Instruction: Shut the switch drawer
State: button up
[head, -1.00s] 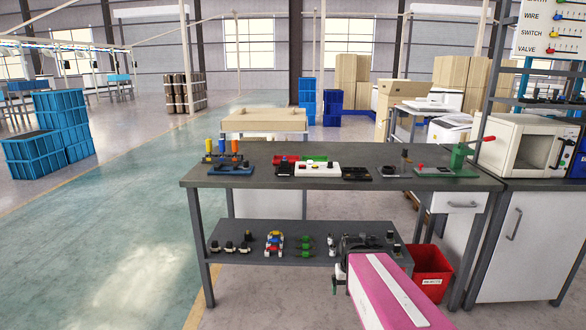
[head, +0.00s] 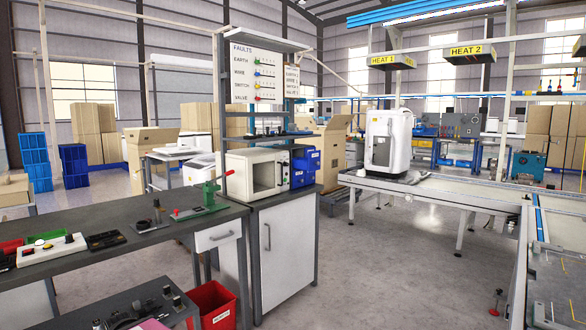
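The word SWITCH shows on a white FAULTS board (head: 257,74) above the oven-like box.
A red bin (head: 212,306) stands on the floor below the drawer. A white cabinet (head: 287,262) stands to its right, carrying a white oven-like box (head: 255,174) and blue boxes (head: 304,167). A green lever press (head: 205,200) is on the workbench (head: 110,262). Floor right of the cabinet is open.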

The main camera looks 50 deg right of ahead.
aim_at(313, 163)
jog(key=z, duration=1.95)
